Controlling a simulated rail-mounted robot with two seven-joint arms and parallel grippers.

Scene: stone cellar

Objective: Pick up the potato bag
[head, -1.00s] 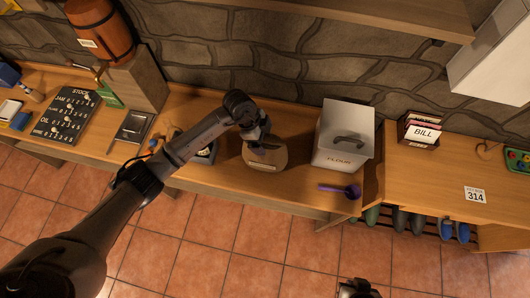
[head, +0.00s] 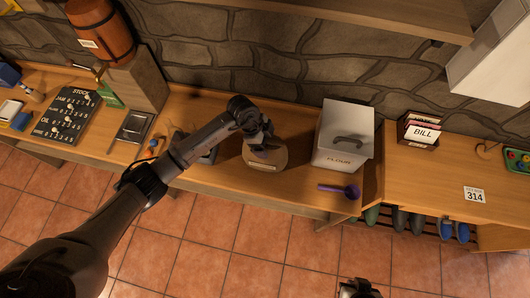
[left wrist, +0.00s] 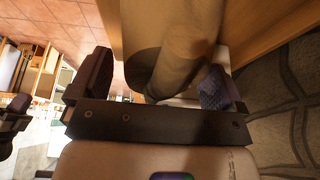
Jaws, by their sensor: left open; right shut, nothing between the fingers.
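The potato bag (head: 268,160) is a brown sack with a pale label on its front, standing on the wooden counter left of the flour bin. My left gripper (head: 263,147) is over the bag's top and hides part of it. In the left wrist view the open fingers (left wrist: 153,88) stand on either side of a pale brown, rounded part of the bag (left wrist: 180,38). I cannot tell whether they touch it. My right gripper (head: 358,290) is shut and empty, low at the picture's bottom edge, away from the counter.
A white flour bin (head: 340,140) stands close on the bag's right, with a purple scoop (head: 340,190) before it. A scale-like item (head: 207,156), partly behind my left arm, is on the bag's left. A bill box (head: 420,130) stands farther right.

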